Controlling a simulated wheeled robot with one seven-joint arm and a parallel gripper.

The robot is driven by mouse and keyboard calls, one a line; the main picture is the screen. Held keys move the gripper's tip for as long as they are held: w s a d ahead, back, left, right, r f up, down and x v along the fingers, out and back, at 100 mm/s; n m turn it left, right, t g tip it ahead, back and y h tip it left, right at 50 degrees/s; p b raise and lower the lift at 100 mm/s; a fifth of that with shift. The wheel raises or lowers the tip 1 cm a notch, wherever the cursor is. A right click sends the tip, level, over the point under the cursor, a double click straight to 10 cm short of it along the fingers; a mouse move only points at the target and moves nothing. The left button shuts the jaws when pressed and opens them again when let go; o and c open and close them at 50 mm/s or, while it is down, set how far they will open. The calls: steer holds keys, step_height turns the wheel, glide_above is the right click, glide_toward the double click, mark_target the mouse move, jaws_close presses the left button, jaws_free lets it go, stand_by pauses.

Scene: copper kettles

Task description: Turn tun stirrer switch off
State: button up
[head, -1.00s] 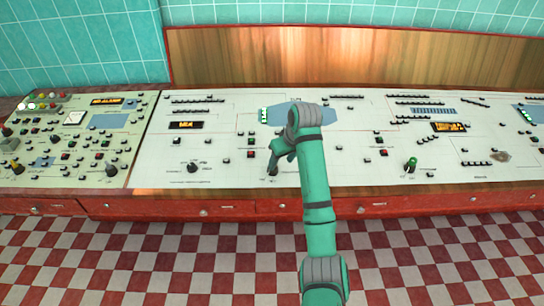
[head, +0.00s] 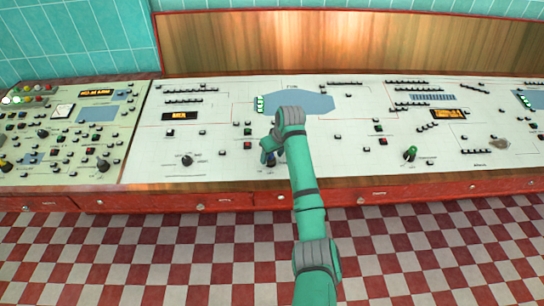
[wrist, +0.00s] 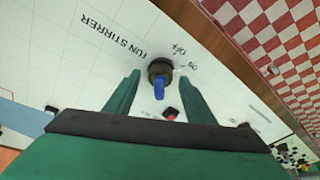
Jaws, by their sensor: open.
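The tun stirrer switch (wrist: 160,72) is a round dark knob with a blue handle, on the pale console panel. Its lettering reads TUN STIRRER, with ON and OFF marks beside the knob at the upper right in the wrist view. The blue handle points down in that view, toward my gripper. My gripper (wrist: 158,79) is open, with one green finger on each side of the handle. I cannot tell whether either finger touches it. In the head view my gripper (head: 267,153) is low over the panel and partly hides the switch (head: 270,161).
A red button (wrist: 171,114) lies close to the switch. Other knobs stand on the panel, a black one (head: 187,160) to the left and a green one (head: 410,153) to the right. Red drawers (head: 400,194) run below the panel. The checkered floor in front is clear.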

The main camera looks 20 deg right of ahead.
steer(key=shift+w+a+f, duration=0.1)
steer(key=shift+w+f, duration=0.15)
steer(key=shift+f, duration=0.2)
steer(key=c, duration=1.1)
steer(key=shift+n, duration=0.4)
steer(key=shift+d+n+y, duration=0.2)
steer(key=shift+n+y, duration=0.5)
steer(key=shift+n, duration=0.7)
steer(key=shift+w+d+n+g+y, duration=0.1)
steer(key=shift+n+g+y, duration=0.25)
steer(key=shift+n, duration=0.7)
steer(key=shift+w+n+g+y, duration=0.1)
steer(key=shift+n+g+y, duration=0.2)
steer(key=shift+n, duration=0.75)
steer(key=shift+w+n+g, duration=0.1)
steer(key=shift+n+g, duration=0.15)
steer(key=shift+n, duration=0.45)
